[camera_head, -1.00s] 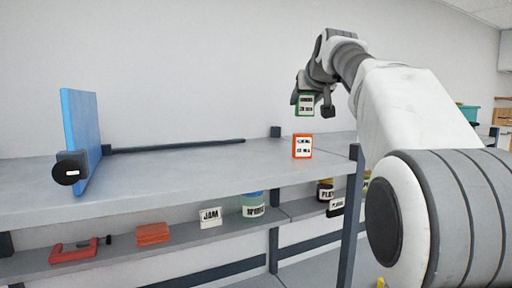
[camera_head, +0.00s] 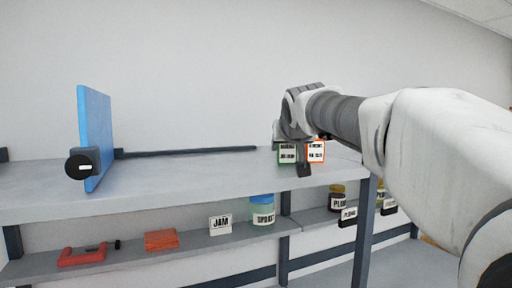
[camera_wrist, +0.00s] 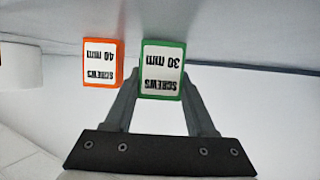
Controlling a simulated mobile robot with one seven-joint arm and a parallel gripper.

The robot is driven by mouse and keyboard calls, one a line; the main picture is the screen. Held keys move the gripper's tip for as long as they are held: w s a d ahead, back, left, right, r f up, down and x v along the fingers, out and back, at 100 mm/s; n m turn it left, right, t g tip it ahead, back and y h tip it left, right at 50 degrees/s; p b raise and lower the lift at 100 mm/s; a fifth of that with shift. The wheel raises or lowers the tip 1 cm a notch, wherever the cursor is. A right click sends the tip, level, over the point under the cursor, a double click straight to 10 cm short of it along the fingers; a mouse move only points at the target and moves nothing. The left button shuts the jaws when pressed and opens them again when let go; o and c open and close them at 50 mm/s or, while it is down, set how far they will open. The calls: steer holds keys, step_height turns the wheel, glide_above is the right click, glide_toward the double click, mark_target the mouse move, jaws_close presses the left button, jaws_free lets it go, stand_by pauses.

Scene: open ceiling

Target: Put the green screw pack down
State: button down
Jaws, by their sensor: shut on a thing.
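The green screw pack (camera_head: 287,154), a small green box with a white label, is at my gripper (camera_head: 296,160) over the right part of the upper shelf (camera_head: 190,177). In the wrist view the green pack (camera_wrist: 162,70) reads "SCREWS 30 mm" upside down and sits between the two fingers of my gripper (camera_wrist: 161,88), which are shut on it. An orange screw pack (camera_head: 316,151) stands just right of it on the shelf. In the wrist view the orange pack (camera_wrist: 103,63) is left of it, with a small gap. I cannot tell whether the green pack touches the shelf.
A blue panel (camera_head: 95,138) with a dark clamp stands at the left of the shelf, and a dark bar (camera_head: 190,152) lies along its back. The lower shelf holds a jar (camera_head: 262,210), a JAM sign (camera_head: 220,223) and red items. The upper shelf's middle is clear.

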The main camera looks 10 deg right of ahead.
steer(key=shift+f, duration=0.2)
steer(key=shift+c, duration=1.1)
jaws_free()
steer(key=shift+r, duration=0.1)
steer(key=shift+r, duration=0.15)
steer(key=b+v, duration=0.1)
steer(key=v, duration=1.1)
steer(key=shift+b, duration=0.4)
